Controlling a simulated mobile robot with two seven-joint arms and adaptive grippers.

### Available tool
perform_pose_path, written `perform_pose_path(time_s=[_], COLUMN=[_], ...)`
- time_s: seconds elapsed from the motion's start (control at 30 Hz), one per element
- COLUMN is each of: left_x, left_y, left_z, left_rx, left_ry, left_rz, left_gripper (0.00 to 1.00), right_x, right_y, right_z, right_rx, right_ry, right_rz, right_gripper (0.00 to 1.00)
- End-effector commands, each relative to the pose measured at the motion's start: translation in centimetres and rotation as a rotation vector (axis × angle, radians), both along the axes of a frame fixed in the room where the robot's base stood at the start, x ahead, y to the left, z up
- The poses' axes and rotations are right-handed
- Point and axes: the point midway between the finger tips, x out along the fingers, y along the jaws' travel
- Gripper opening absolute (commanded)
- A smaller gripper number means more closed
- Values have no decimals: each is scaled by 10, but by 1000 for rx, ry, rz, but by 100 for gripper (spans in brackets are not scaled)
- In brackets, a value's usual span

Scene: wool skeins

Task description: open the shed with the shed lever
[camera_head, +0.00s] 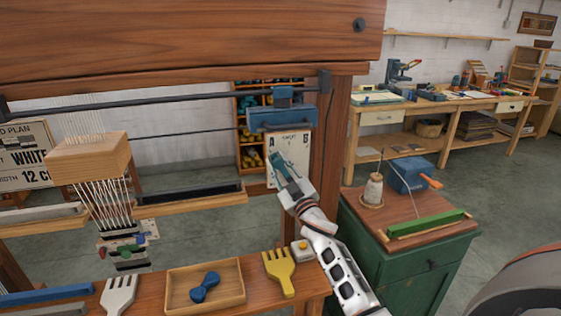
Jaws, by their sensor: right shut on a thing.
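The wooden loom frame (180,40) fills the upper left. A pale plate marked A and B (298,150) hangs under a blue block (282,118) near the loom's right post. My right gripper (279,166) is in front of this plate, reaching up from the lower right. It is shut on what seems to be the shed lever, which the fingers mostly hide; I cannot tell which letter the lever is at. White warp threads (105,200) hang below a wooden block (88,158) at the left. My left gripper is not in view.
The front rail holds a white comb (119,294), a tray (236,268) with a blue shuttle-like piece (204,287) and a yellow comb (279,271). A green cabinet (400,265) with a yarn cone (373,190) stands right. A workbench (440,105) is behind.

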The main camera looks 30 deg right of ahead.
Motion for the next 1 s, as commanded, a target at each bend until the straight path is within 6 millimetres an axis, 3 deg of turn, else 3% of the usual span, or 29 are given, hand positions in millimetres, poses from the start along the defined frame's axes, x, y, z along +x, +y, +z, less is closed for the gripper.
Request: perform_pose_path(time_s=[0.4,0.43,0.47,0.83,1.0], left_x=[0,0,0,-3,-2], left_y=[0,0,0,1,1], left_z=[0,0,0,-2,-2], left_rx=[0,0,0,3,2], left_ry=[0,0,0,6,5], left_rz=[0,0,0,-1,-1], left_gripper=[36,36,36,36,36], right_x=[0,0,0,-1,-15], right_y=[1,1,1,1,1], right_z=[-1,-1,-1,-1,-7], right_rx=[-5,-5,-5,-5,-6], right_ry=[3,3,3,3,3], right_rz=[0,0,0,0,-1], right_gripper=[0,31,39,40,40])
